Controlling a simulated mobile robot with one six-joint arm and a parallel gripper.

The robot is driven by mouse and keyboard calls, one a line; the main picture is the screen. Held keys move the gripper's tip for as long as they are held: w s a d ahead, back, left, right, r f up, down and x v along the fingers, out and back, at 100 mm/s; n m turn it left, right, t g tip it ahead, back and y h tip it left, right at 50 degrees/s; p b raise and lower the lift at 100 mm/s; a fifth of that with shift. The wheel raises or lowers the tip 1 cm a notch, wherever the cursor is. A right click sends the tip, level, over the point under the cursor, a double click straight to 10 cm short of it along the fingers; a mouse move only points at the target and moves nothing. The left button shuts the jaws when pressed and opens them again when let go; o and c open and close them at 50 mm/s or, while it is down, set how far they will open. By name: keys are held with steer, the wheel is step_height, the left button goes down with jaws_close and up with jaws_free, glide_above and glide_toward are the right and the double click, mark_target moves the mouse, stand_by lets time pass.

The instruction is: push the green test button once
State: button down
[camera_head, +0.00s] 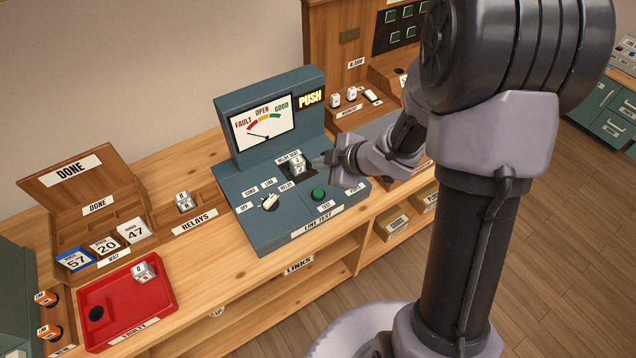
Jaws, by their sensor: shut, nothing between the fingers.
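The green test button (319,194) is a small round cap on the sloped top of the teal line test box (284,221), above a label that reads TEST. My gripper (322,161) is shut and empty. It is just above and to the right of a silver relay (297,164) seated in the box's socket, and behind the button in the picture. The gripper looks apart from the button. A rotary knob (270,202) is on the left of the panel. The meter (263,128) has its needle toward the FAULT side, and a lit PUSH sign (311,98) is beside it.
A red FAULTY tray (118,326) holds one silver relay (143,272). Another relay (184,202) stands by the RELAYS label. A wooden DONE box (107,222) with number cards is at the left. My arm covers the right part of the counter.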

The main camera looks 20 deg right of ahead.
mark_target(321, 195)
steer(key=shift+w, duration=0.15)
steer(key=shift+f, duration=0.1)
step_height(321, 195, down, 9)
steer(key=b, duration=0.8)
steer(key=shift+b, duration=0.3)
stand_by(1.2)
steer(key=shift+f+b, duration=0.25)
steer(key=shift+b, duration=0.05)
steer(key=shift+f+b, duration=0.4)
steer(key=shift+f, duration=0.1)
stand_by(0.7)
steer(key=shift+r, duration=0.15)
steer(key=shift+r+p, duration=0.85)
steer(key=shift+p, duration=0.15)
